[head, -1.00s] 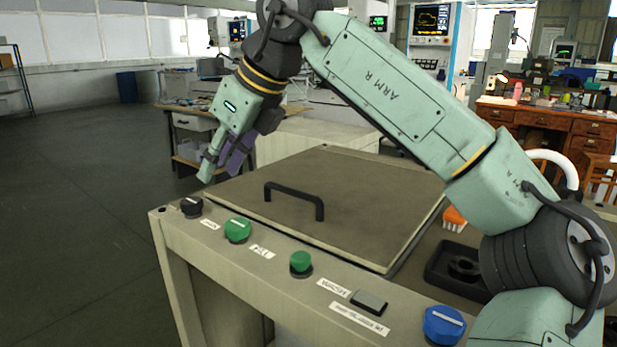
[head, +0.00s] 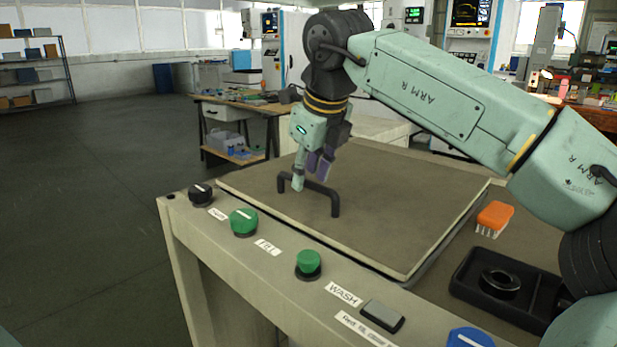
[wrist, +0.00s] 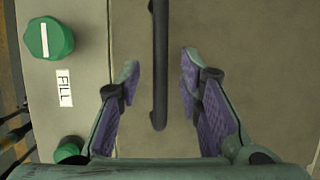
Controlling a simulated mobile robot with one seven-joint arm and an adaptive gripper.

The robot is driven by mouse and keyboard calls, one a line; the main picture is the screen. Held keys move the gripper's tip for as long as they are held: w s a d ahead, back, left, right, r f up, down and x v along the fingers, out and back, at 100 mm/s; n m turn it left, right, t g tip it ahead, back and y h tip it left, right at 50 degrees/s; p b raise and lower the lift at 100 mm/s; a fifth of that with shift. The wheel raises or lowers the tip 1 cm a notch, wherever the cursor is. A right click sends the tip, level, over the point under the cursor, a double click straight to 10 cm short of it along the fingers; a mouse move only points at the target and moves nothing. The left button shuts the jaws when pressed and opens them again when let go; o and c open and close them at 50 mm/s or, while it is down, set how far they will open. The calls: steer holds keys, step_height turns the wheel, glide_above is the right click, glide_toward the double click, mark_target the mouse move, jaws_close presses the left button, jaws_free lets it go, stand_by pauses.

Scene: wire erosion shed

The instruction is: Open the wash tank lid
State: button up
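The wash tank lid (head: 400,205) is a flat, brownish-grey panel lying closed on the tank top. Its dark bar handle (head: 322,190) stands up near the lid's front left edge. My gripper (head: 309,180) points down over the handle in the head view. In the wrist view, the fingers of my gripper (wrist: 160,95) are spread with purple pads facing inward. The handle (wrist: 160,70) runs between them, with a gap on both sides. The lid (wrist: 260,50) fills the background there. Whether the fingertips reach below the bar is hard to tell.
The front panel carries a black knob (head: 200,194), green knobs, a grey button (head: 382,315) and a blue knob (head: 470,338). An orange brush (head: 495,217) and a black tray (head: 480,303) sit right of the lid. A workbench (head: 240,108) stands behind; the floor at left is open.

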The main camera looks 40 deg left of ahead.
steer(key=shift+w+a+f, duration=0.1)
steer(key=shift+a+f, duration=0.05)
steer(key=shift+f, duration=0.25)
steer(key=shift+c, duration=0.2)
jaws_close()
stand_by(0.5)
